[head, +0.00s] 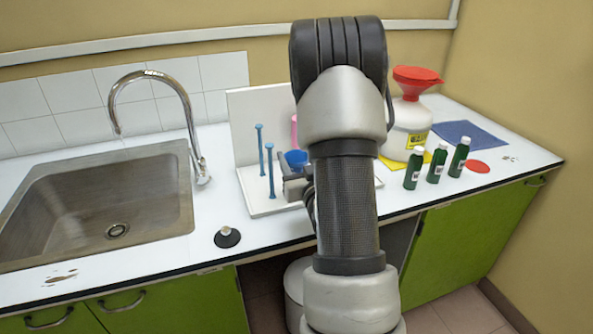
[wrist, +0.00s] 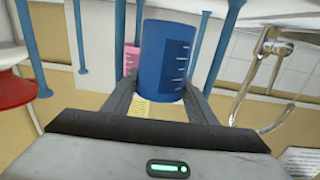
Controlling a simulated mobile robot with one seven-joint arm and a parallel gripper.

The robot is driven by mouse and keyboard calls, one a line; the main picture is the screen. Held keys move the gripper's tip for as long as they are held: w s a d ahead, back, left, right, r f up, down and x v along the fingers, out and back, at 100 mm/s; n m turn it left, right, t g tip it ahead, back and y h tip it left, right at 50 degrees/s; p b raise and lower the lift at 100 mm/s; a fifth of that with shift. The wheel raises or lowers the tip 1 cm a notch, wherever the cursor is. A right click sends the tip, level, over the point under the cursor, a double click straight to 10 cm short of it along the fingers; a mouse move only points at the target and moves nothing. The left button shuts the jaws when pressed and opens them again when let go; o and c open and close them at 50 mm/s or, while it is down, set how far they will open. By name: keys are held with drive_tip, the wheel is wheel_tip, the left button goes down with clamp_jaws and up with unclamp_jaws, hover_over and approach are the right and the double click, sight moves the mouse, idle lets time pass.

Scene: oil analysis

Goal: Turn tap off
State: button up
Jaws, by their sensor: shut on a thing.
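The chrome tap (head: 188,110) stands at the right rear of the sink, its curved spout reaching over the basin. No water stream is visible from it. Its small lever (head: 203,178) is low on its right side. The tap also shows at the right of the wrist view (wrist: 262,58). My gripper (wrist: 158,92) is shut on a blue graduated beaker (wrist: 168,55), with one finger on each side. In the head view the gripper (head: 297,185) and the beaker (head: 296,158) are at the drying rack, right of the tap and apart from it. My arm hides part of the rack.
The white rack (head: 262,205) has blue pegs (head: 270,170) beside the gripper, and a pink container (wrist: 132,60) stands behind the beaker. The sink (head: 110,210) is left. Several green bottles (head: 437,163) and a red-funnelled container (head: 408,125) are right. A black-based object (head: 227,238) sits near the counter edge.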

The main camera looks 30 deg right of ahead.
drive_tip(key=shift+f, duration=1.65)
drive_tip(key=shift+f+b, duration=0.2)
drive_tip(key=shift+b, duration=0.3)
drive_tip(key=o, duration=0.8)
drive_tip(key=shift+r, duration=0.15)
